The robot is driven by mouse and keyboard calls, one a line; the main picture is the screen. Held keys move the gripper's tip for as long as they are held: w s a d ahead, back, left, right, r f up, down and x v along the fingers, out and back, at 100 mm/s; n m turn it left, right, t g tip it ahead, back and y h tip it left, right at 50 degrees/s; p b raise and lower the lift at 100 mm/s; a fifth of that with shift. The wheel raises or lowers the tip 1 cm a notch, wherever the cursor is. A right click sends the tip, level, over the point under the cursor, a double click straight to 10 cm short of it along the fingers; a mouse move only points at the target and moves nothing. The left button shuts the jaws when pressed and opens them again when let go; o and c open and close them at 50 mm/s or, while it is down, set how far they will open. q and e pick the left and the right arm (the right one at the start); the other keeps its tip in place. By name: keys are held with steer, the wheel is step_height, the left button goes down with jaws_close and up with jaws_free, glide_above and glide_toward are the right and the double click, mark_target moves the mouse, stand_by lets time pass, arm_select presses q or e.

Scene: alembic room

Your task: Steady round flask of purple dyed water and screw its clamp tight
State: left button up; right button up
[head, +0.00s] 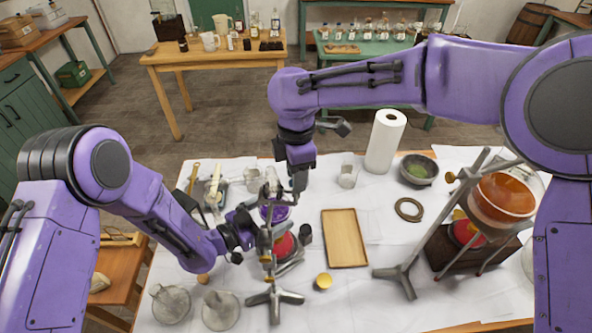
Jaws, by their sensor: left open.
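The round flask of purple dyed water (275,213) is small in the head view, on a metal stand (275,300) at the table's left middle. A red thing shows just below the flask. Brass-coloured clamp parts (267,240) show at the stand's rod, mostly hidden among my grippers. My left gripper (258,230) is open and close at the flask's left side; I cannot tell whether it touches it. My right gripper (298,188) points down just above and right of the flask. Its fingers are too small to read.
A wooden tray (345,238) lies right of the stand. Clear flasks (221,309) stand at the front left. A small brass cup (323,282) is near the stand's foot.

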step_height(320, 180, up, 12)
stand_by(0.3)
stand_by(0.6)
